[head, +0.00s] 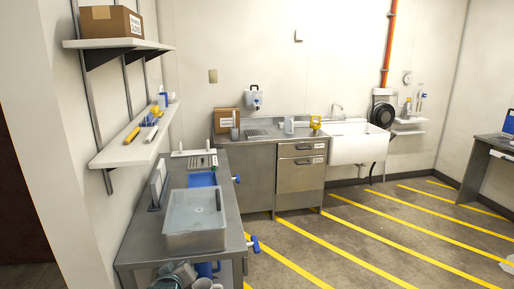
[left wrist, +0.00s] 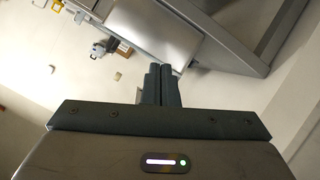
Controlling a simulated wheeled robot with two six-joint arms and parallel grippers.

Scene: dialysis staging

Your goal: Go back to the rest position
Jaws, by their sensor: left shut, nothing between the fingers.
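My left gripper (left wrist: 164,84) shows in the left wrist view, its two dark fingers together with nothing between them. It is in free space, touching nothing that I can see. Steel furniture (left wrist: 160,30) shows beyond the fingers, at an odd angle. In the head view I cannot make out either gripper for sure. My right gripper is in neither view.
Wall shelves (head: 120,153) jut out at the left. A counter (head: 259,180) and sink (head: 358,146) stand behind. Yellow-striped floor (head: 380,240) is open at the right.

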